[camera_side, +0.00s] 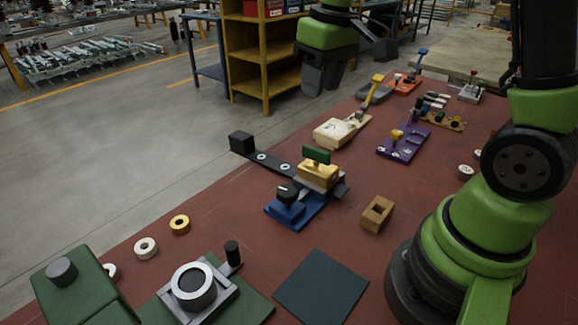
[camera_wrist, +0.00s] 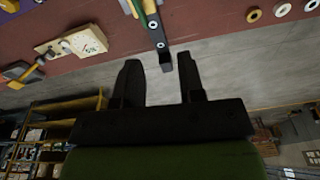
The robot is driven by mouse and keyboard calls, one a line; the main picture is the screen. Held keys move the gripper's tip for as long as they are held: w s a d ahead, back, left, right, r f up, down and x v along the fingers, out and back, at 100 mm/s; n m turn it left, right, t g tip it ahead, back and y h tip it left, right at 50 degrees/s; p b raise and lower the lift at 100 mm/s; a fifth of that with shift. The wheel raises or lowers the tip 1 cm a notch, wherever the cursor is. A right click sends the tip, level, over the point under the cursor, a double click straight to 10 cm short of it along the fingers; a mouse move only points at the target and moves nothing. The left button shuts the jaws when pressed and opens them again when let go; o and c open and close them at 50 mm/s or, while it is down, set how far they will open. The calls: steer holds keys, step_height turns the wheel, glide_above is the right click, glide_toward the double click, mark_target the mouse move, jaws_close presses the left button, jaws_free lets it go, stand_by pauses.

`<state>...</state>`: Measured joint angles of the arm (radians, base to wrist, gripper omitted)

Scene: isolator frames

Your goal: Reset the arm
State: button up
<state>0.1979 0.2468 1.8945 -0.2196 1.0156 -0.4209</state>
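My gripper (camera_side: 321,88) hangs high at the top of the side view, beyond the far edge of the red table. In the wrist view my gripper (camera_wrist: 160,75) shows two dark fingers spread apart with nothing between them. A blue-based isolator frame (camera_side: 290,209) stands mid-table, with a black knob, a yellow block and a green handle (camera_side: 316,154). Its long dark bar (camera_side: 262,160) ends in a black block (camera_side: 241,142) at the table's edge. The bar (camera_wrist: 157,34) shows above my fingertips in the wrist view, apart from them.
Red table (camera_side: 226,220) holds a cream device (camera_side: 335,132), a purple plate (camera_side: 402,146), a wooden block (camera_side: 377,213), a dark mat (camera_side: 322,287) and rings (camera_side: 180,224). A yellow shelf (camera_side: 265,55) stands behind my gripper. Grey floor (camera_side: 100,145) at left is clear.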

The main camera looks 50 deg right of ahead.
steer(key=s+a+r+m+t+y, duration=0.1)
steer(key=s+a+r+t, duration=0.1)
steer(key=s, duration=0.5)
steer(key=s+a+r+m+t, duration=0.2)
steer(key=s+a+r+t, duration=0.1)
steer(key=s+a+r, duration=0.2)
steer(key=shift+s+a+t+y, duration=0.3)
steer(key=shift+s+a+y, duration=0.15)
steer(key=shift+s, duration=0.8)
